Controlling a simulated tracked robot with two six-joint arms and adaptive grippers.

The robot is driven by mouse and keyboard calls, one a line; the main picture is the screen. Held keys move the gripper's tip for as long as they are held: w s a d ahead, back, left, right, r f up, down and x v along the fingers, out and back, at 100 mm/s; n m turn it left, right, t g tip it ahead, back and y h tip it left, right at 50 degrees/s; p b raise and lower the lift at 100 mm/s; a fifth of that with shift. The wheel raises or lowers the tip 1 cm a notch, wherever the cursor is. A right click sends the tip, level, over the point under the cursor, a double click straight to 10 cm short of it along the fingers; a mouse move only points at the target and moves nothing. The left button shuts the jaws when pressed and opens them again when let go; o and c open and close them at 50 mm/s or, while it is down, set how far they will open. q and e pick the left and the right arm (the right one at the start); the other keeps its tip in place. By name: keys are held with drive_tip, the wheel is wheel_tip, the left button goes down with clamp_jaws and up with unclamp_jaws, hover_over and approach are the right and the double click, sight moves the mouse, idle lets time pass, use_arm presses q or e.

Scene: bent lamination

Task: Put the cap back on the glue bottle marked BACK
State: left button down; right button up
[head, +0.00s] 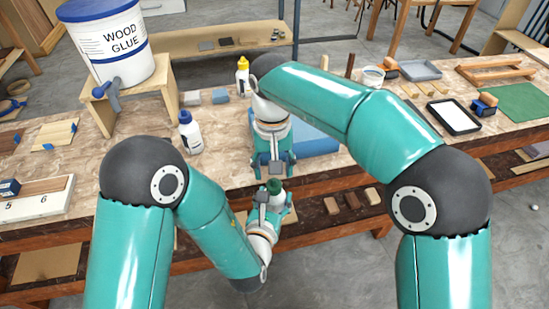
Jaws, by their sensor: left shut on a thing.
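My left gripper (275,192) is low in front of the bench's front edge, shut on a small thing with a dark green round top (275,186). I cannot tell whether this is a cap alone or the top of a bottle. My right gripper (273,168) points down just beyond it, over the bench edge; whether it is open or shut does not show clearly. A white glue bottle with a dark blue cap (190,134) stands upright on the bench to the left. Another white bottle with a yellow top (243,78) stands farther back. No BACK mark is readable.
A large wood glue tub (112,45) with a tap sits on a wooden stand (165,82) at the left. A blue block (318,143) lies behind my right gripper. A black-rimmed tray (453,117) and a green mat (517,103) lie at the right.

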drive_tip(key=n, duration=0.6)
drive_tip(key=shift+r+n, duration=0.2)
drive_tip(key=shift+n, duration=0.2)
drive_tip(key=n, duration=0.6)
drive_tip(key=shift+r, duration=0.25)
drive_tip(key=n, duration=0.4)
drive_tip(key=shift+d+r, duration=0.1)
drive_tip(key=shift+r, duration=0.05)
drive_tip(key=n, duration=0.5)
drive_tip(key=shift+r, duration=0.25)
drive_tip(key=shift+r+n, duration=0.15)
drive_tip(key=shift+n, duration=0.95)
drive_tip(key=shift+r, duration=0.35)
drive_tip(key=shift+f, duration=0.1)
